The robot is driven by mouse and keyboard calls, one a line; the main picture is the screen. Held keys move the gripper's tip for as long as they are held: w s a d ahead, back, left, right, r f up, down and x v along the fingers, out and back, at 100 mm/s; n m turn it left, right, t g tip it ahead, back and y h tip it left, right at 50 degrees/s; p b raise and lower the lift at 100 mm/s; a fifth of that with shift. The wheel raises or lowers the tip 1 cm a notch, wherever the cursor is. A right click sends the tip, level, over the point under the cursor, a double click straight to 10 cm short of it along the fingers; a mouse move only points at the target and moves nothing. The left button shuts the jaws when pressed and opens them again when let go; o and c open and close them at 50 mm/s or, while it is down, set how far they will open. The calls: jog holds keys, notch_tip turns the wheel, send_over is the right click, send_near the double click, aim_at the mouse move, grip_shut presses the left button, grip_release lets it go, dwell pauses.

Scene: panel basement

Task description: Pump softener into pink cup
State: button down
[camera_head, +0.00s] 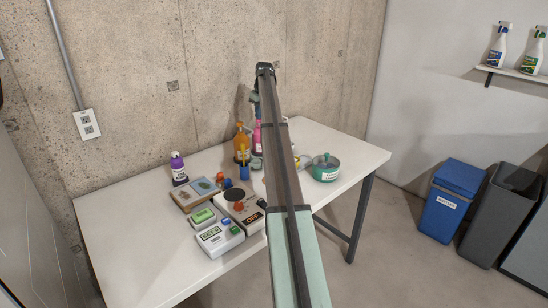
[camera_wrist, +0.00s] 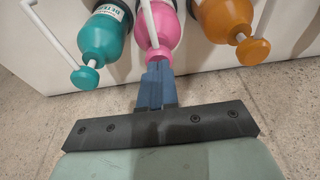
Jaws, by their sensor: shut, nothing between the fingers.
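My gripper (camera_wrist: 158,68) is shut and empty; its blue fingers sit over the top of a pink pump bottle (camera_wrist: 155,25) in the wrist view. I cannot tell whether they touch the pump head. In the head view the pink bottle (camera_head: 257,138) is partly hidden by my arm. A teal pump bottle (camera_wrist: 108,40) with a partly readable "DETER" label stands to its left in the wrist view, and an orange one (camera_wrist: 224,20) to its right. The orange bottle (camera_head: 241,145) also shows in the head view. No label marks the softener readably. I cannot make out a pink cup.
The white table (camera_head: 125,235) also holds a purple bottle (camera_head: 178,168), a tray (camera_head: 200,192), a scale-like device (camera_head: 220,238) and a green lidded pot (camera_head: 326,168). My arm crosses the table's middle. The concrete wall (camera_head: 215,70) is close behind the bottles.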

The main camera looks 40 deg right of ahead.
dwell(0.4)
jog(key=shift+w+v, duration=0.25)
jog(key=shift+v, duration=0.95)
jog(key=shift+r, duration=0.2)
jog(key=v, duration=0.2)
jog(key=w+v, duration=0.1)
jog(key=v, duration=0.2)
jog(key=shift+r, duration=0.45)
